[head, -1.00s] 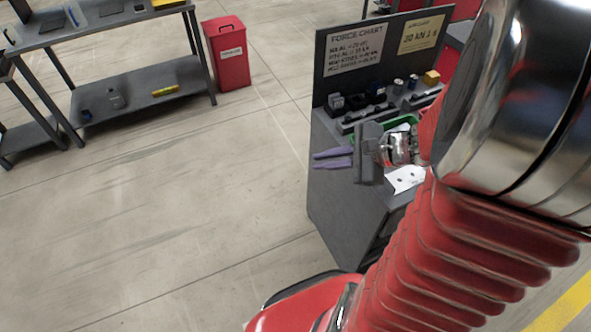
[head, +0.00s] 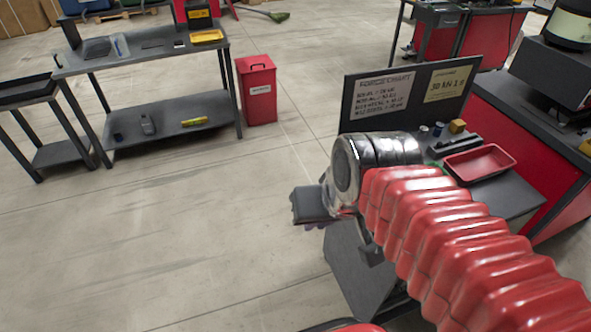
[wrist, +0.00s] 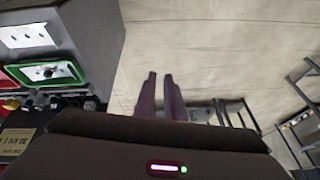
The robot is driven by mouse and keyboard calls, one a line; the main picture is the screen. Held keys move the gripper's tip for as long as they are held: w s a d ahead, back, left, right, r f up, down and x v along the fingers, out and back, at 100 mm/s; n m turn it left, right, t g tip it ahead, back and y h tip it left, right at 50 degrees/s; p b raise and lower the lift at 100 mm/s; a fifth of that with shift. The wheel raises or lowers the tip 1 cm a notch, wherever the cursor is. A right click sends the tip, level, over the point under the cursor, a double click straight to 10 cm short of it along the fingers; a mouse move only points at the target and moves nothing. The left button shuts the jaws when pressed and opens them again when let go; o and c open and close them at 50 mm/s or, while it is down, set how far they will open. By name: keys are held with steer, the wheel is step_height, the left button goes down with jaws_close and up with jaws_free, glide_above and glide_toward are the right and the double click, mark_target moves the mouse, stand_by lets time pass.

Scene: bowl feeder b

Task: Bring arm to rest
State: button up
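My arm (head: 455,235), with its red ribbed sleeve, reaches in from the lower right in the head view. Its wrist bends down to the left, beside the grey workbench. My gripper (wrist: 160,76) shows two purple fingers in the wrist view, pointing away over bare floor. A narrow gap lies between them and nothing is held. In the head view the gripper body points left and the fingers are mostly hidden below it.
The grey workbench (head: 520,192) bears a red tray (head: 492,152) and a force chart board (head: 410,95). In the wrist view a green tray (wrist: 70,77) lies at left. A red bin (head: 259,95) and a grey shelf table (head: 165,142) stand at far left. Floor between is clear.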

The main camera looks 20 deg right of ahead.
steer(key=shift+s+a+r+n+t+h, duration=0.1)
steer(key=shift+r+n+t+h, duration=0.25)
steer(key=shift+r+n, duration=0.55)
steer(key=shift+s, duration=0.15)
